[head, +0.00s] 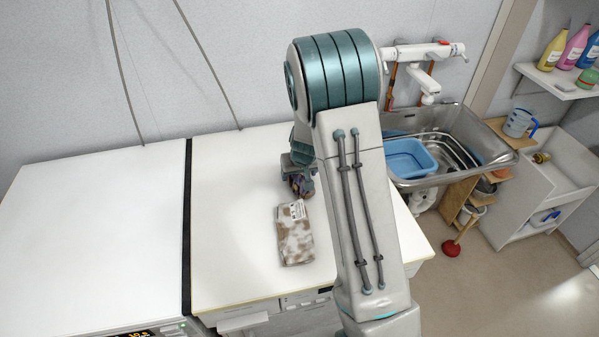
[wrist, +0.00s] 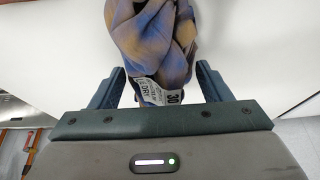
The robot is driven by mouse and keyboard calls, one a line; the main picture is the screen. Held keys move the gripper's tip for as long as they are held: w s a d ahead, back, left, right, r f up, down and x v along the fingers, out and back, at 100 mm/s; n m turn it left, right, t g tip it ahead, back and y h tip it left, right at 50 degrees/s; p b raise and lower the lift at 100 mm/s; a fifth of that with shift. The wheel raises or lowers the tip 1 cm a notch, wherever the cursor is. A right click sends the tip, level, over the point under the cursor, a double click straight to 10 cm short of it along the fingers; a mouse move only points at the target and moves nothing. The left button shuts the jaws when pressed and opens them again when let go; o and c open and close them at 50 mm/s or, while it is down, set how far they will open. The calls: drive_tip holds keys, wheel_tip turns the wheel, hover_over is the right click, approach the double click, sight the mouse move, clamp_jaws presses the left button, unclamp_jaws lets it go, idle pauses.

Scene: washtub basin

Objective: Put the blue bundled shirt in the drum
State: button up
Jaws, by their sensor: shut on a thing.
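The blue bundled shirt (wrist: 155,38) is a twisted blue and tan bundle with a white printed tag, between my gripper's fingers (wrist: 160,80) in the wrist view. My gripper is shut on it. In the head view my gripper (head: 298,168) is over the back right of the right machine's white top, partly hidden by my arm. A small part of the shirt (head: 302,187) shows below it; whether it touches the top I cannot tell. The drum is not visible; only the tops and upper front edges of two white machines show.
The left machine top (head: 95,235) is bare. A metal sink (head: 470,130) with a blue basin (head: 410,158) stands right. A shelf (head: 565,88) holds bottles.

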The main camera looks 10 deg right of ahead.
drive_tip(key=shift+f, duration=0.15)
drive_tip(key=shift+f, duration=0.1)
drive_tip(key=shift+f, duration=0.15)
drive_tip(key=o, duration=1.1)
drive_tip(key=shift+r, duration=0.25)
